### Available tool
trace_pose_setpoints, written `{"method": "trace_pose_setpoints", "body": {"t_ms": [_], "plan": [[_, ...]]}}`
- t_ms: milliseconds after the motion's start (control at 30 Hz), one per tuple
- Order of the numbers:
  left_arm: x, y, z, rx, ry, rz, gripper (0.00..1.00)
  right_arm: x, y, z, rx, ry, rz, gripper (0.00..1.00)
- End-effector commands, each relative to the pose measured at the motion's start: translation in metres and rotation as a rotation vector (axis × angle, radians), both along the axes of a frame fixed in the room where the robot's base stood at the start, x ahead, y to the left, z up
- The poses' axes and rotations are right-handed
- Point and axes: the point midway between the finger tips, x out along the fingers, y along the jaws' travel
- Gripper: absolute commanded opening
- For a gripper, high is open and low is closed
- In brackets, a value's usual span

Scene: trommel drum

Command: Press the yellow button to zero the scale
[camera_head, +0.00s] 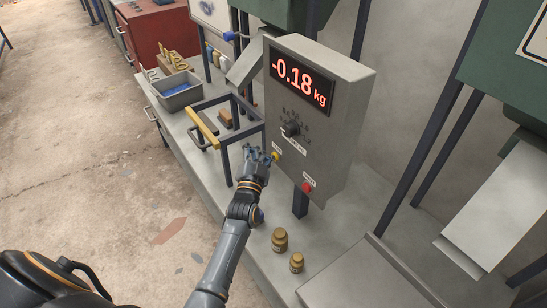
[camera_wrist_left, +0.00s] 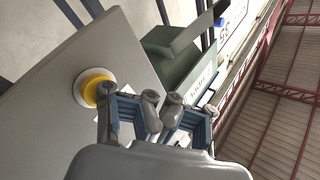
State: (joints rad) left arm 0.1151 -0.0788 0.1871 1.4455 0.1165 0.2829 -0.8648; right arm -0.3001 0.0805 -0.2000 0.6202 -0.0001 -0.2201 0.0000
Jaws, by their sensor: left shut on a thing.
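The scale's grey control box (camera_head: 336,110) shows -0.18 kg in red on its display (camera_head: 299,80). The yellow button (camera_head: 275,155) is on the lower left of its face, with a label beside it. My left gripper (camera_head: 257,156) is just left of the button, pointing up towards it. In the left wrist view the yellow button (camera_wrist_left: 97,88), in a white ring, is left of my fingers (camera_wrist_left: 162,102). The fingers are drawn together on something I cannot make out. I cannot tell whether a finger touches the button. My right gripper is out of view.
Two brass weights (camera_head: 280,240) stand on the bench below. A frame with a yellow bar (camera_head: 203,128) and a grey bin (camera_head: 177,93) stand behind, to the left.

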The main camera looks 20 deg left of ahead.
Motion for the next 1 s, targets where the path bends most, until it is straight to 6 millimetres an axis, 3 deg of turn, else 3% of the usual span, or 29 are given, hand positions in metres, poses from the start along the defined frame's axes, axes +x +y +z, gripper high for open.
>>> {"method": "trace_pose_setpoints", "body": {"t_ms": [1000], "plan": [[0.0073,-0.0040,0.0000,0.001,0.000,0.000,0.00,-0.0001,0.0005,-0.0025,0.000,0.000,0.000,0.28]]}}
